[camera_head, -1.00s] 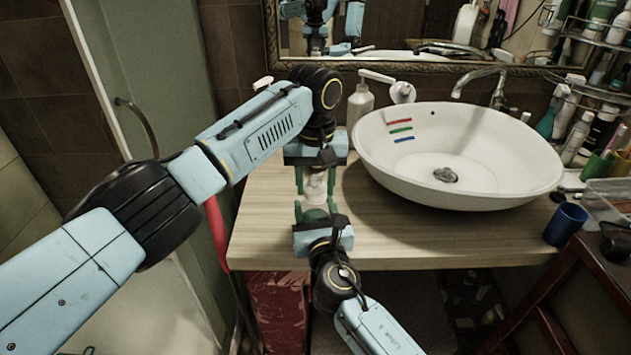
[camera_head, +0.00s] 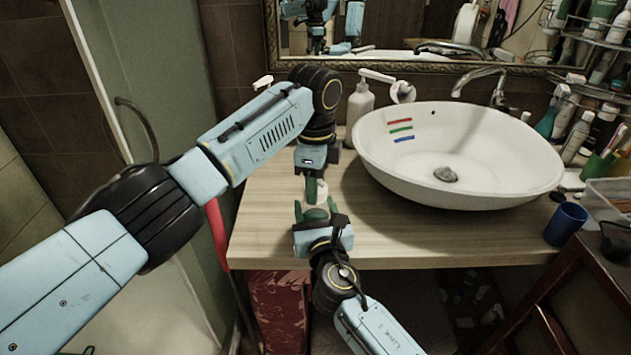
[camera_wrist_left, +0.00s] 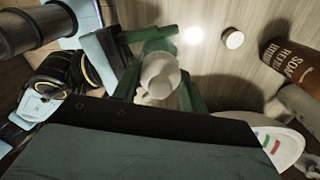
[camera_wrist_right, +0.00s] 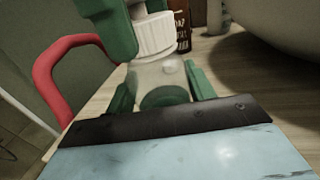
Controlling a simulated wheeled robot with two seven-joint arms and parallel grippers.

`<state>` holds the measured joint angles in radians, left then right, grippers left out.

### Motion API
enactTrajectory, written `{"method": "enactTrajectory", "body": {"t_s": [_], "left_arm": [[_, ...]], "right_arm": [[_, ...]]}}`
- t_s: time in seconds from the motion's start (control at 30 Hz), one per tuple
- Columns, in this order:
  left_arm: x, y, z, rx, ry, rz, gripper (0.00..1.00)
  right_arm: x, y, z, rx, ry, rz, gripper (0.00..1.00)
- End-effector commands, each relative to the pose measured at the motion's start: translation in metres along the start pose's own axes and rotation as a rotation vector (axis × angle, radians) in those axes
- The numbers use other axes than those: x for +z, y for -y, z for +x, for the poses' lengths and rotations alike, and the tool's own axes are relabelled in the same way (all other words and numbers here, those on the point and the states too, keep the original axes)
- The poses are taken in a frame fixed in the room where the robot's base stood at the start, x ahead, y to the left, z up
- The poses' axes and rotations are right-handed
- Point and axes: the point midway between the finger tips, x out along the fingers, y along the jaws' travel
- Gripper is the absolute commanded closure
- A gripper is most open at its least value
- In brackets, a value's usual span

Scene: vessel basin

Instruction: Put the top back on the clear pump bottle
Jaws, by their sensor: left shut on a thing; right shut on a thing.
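The clear pump bottle (camera_wrist_right: 160,78) stands upright between the green fingers of my right gripper (camera_head: 316,210), which is shut on it near the counter's front edge. The white pump top, with a ribbed collar (camera_wrist_right: 154,36), is directly above the bottle's neck. It also shows in the left wrist view (camera_wrist_left: 160,76). My left gripper (camera_head: 313,188) comes down from above and is shut on the pump top. The collar and bottle look in line and close to touching; I cannot tell whether the threads are engaged. In the head view, the grippers mostly hide both parts.
A white basin (camera_head: 455,195) stands right of the grippers. A white pump bottle (camera_head: 360,104) stands behind. A brown soap refill bottle (camera_wrist_left: 294,62) and a small white round cap (camera_wrist_left: 234,38) show in the left wrist view. Bare counter (camera_head: 265,215) lies left of the grippers.

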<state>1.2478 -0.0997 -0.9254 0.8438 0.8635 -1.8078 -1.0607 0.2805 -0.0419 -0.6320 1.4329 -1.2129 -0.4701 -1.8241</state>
Motion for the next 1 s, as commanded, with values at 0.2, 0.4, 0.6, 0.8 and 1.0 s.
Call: {"method": "enactTrajectory", "body": {"t_s": [0.2,0.4,0.6,0.8,1.0], "left_arm": [[0.000,0.000,0.000,0.001,-0.001,-0.010,0.47],[0.000,0.000,0.000,0.000,0.000,-0.011,0.32],[0.000,0.000,-0.001,0.000,0.000,-0.012,0.32],[-0.001,0.001,-0.024,-0.004,-0.001,-0.011,0.32],[0.000,0.001,-0.068,-0.003,0.000,-0.012,0.32]], "right_arm": [[-0.001,0.000,0.000,-0.001,-0.001,-0.001,1.00],[-0.001,0.000,0.000,-0.001,-0.001,-0.001,1.00],[-0.001,0.000,0.000,-0.001,-0.001,-0.001,1.00],[-0.001,0.000,0.000,-0.001,-0.001,-0.001,1.00],[-0.001,0.000,0.000,-0.001,-0.001,-0.001,1.00]]}}
